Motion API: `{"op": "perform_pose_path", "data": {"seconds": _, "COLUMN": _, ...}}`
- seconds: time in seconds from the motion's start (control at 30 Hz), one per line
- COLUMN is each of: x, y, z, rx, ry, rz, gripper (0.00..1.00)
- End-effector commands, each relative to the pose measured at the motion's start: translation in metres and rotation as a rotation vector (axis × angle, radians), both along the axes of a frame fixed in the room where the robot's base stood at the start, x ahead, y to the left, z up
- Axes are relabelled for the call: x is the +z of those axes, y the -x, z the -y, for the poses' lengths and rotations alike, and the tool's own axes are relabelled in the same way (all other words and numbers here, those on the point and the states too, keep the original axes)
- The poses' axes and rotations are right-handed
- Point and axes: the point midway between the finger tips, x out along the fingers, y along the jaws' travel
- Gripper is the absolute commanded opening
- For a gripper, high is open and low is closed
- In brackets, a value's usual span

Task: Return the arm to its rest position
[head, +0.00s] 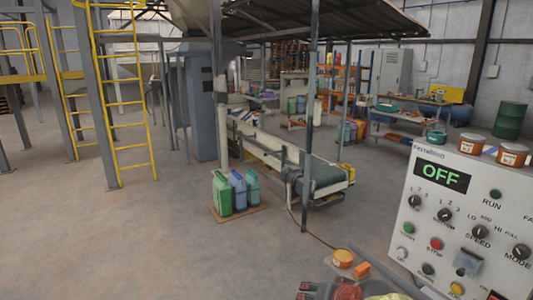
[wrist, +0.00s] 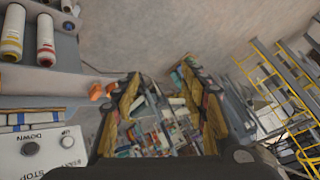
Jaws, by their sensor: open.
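My gripper (wrist: 160,73) shows in the wrist view with its two fingers spread apart. Nothing is held between them; distant floor and cluttered goods show through the gap. A pale control panel (head: 414,232) stands at the right of the head view, with a display reading OFF, several knobs and coloured buttons. A corner of a pale panel (wrist: 50,165) with a button marked DOWN shows at the lower left of the wrist view, left of my gripper and apart from it.
A conveyor (head: 270,148) runs behind a grey post (head: 309,200). Green and blue jugs (head: 238,191) stand on a board on the floor. A yellow ladder (head: 125,103) is at the left. The left floor is clear.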

Motion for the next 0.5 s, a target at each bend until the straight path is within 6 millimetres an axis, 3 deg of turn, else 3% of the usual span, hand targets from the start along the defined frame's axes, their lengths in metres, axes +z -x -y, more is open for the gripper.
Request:
{"op": "perform_pose_path", "data": {"seconds": 0.1, "x": -0.006, "y": 0.07, "z": 0.002, "rx": 0.135, "ry": 0.092, "rz": -0.137, "gripper": 0.44}}
{"op": "perform_pose_path", "data": {"seconds": 0.3, "x": -0.007, "y": 0.172, "z": 0.037, "rx": 0.253, "ry": 0.27, "rz": -0.309, "gripper": 0.44}}
{"op": "perform_pose_path", "data": {"seconds": 0.4, "x": 0.003, "y": 0.202, "z": 0.057, "rx": 0.259, "ry": 0.349, "rz": -0.314, "gripper": 0.44}}
{"op": "perform_pose_path", "data": {"seconds": 0.5, "x": 0.02, "y": 0.208, "z": 0.065, "rx": 0.242, "ry": 0.377, "rz": -0.254, "gripper": 0.44}}
